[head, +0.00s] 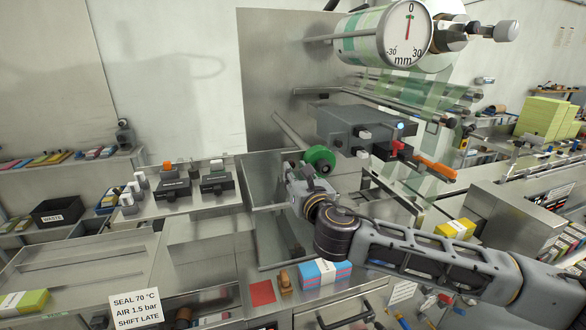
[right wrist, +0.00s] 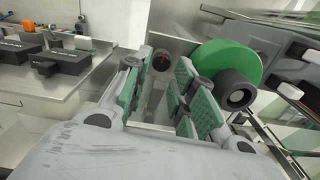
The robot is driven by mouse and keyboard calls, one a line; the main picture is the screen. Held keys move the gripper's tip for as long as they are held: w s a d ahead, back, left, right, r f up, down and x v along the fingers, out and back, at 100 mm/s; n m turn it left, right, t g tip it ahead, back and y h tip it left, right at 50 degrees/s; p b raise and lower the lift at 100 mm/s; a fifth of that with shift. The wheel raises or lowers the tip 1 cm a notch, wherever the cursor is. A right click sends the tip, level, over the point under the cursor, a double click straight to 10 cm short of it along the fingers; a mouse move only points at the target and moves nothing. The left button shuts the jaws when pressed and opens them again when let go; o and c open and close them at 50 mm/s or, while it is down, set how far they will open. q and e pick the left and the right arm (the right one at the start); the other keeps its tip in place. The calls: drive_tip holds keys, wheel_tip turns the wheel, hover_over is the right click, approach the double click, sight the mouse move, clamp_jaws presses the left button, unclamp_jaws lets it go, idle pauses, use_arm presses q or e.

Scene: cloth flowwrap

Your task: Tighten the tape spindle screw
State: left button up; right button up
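A green tape roll (head: 320,157) sits on the machine front, beside the fingers of my right gripper (head: 293,172). In the right wrist view the green roll (right wrist: 228,62) is at the upper right, with a dark round knob (right wrist: 237,92) in front of its centre; I take this for the spindle screw. My right gripper (right wrist: 163,82) is open, with green pads apart and nothing held between them. The knob is right of the right-hand finger, outside the gap. A small dark round part with a red mark (right wrist: 163,60) shows beyond the gap. My left gripper is not in view.
A grey machine box (head: 352,127) is right of the roll, with an orange handle (head: 436,167) farther right. Black blocks (head: 172,187) stand on the steel bench at left.

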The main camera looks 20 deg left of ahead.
drive_tip(key=shift+x, duration=1.2)
clamp_jaws()
